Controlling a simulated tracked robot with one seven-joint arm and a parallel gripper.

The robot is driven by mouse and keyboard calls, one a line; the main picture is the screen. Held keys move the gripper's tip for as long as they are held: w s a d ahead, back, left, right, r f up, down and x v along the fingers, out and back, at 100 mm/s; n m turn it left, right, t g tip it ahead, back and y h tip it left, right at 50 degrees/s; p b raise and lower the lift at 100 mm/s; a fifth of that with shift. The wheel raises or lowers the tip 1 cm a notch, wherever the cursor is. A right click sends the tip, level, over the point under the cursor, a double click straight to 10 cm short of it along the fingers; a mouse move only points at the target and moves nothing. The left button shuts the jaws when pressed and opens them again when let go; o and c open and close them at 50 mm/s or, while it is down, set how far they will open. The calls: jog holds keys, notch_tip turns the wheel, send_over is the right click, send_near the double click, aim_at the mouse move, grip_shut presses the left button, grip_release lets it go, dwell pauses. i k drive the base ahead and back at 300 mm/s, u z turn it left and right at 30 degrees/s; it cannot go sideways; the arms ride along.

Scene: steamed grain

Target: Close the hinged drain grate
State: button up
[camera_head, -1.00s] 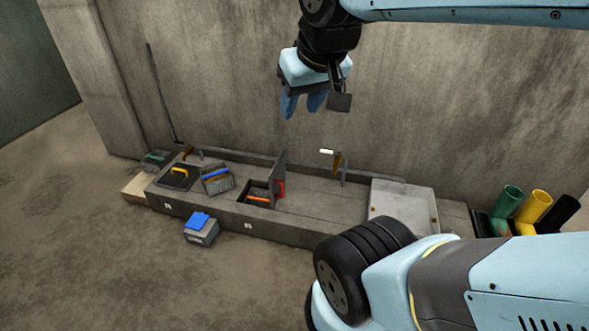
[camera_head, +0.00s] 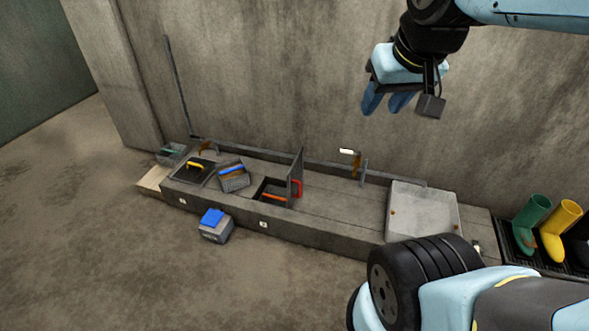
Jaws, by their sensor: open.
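The hinged drain grate (camera_head: 295,167) stands open, about upright, at the right side of a square drain opening (camera_head: 266,187) in the low concrete ledge. A red handle (camera_head: 298,188) is on its right face. An orange-red bar shows in the opening. My gripper (camera_head: 386,104) hangs high in front of the wall, up and to the right of the grate, well apart from it. Its blue fingers point down with a gap between them, and nothing shows between them.
On the ledge (camera_head: 340,215) left of the opening are a box with a blue item (camera_head: 233,178) and a dark plate with a yellow handle (camera_head: 195,168). A pale square basin (camera_head: 422,212) is to the right, then boots (camera_head: 560,225). A blue-topped box (camera_head: 215,226) stands on the floor.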

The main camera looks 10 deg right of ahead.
aim_at(294, 177)
jog(key=z, duration=0.05)
jog(key=i, duration=1)
jog(key=u, duration=0.1)
